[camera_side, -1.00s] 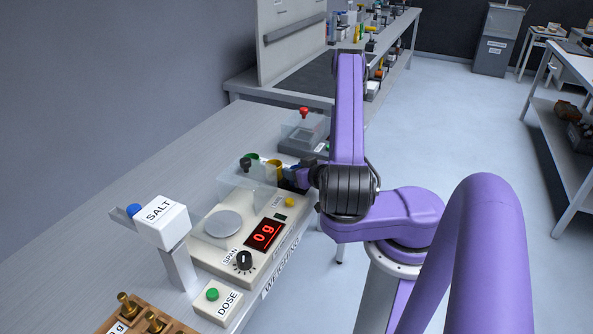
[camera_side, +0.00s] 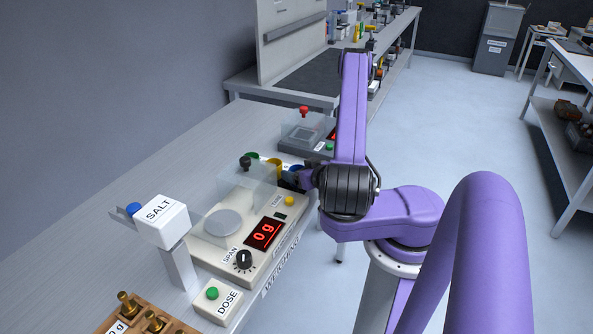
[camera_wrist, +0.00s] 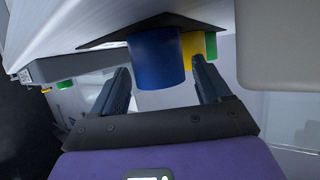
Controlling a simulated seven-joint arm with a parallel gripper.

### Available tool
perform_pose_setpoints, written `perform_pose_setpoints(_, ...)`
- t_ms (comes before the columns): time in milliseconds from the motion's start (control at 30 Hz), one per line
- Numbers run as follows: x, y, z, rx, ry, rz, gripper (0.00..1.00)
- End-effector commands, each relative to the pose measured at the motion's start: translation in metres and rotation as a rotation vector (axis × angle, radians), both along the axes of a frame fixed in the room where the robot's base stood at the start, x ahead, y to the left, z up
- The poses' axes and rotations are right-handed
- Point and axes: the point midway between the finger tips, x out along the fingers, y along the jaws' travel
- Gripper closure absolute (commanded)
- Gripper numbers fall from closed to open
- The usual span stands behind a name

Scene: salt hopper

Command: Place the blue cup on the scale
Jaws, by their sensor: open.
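The blue cup (camera_wrist: 155,60) is in the wrist view, between the two fingers of my gripper (camera_wrist: 161,78). The fingers are open, with gaps showing on both sides of the cup. In the side view my gripper (camera_side: 304,181) is beside the blue cup (camera_side: 296,169), which it partly hides. The scale is the cream weighing unit (camera_side: 205,244); its round grey pan (camera_side: 223,223) is empty and its red display (camera_side: 264,233) reads 0 g.
A yellow cup (camera_side: 274,164) and a green cup (camera_side: 251,156) stand in a row with the blue one. A clear shield (camera_side: 250,188) stands behind the pan. A salt hopper (camera_side: 161,222) and a DOSE button box (camera_side: 222,299) are nearer. A red-knobbed device (camera_side: 303,131) stands beyond.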

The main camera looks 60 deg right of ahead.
Motion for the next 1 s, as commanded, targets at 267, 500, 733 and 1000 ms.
perform_pose_setpoints(267, -0.033, 0.019, 0.017, -0.002, -0.003, 0.000, 0.23)
perform_pose_setpoints(500, -0.043, 0.026, 0.021, -0.001, -0.002, 0.000, 0.23)
perform_pose_setpoints(733, -0.046, 0.027, 0.023, -0.001, -0.001, 0.000, 0.22)
perform_pose_setpoints(1000, -0.046, 0.027, 0.023, -0.001, -0.001, 0.000, 0.22)
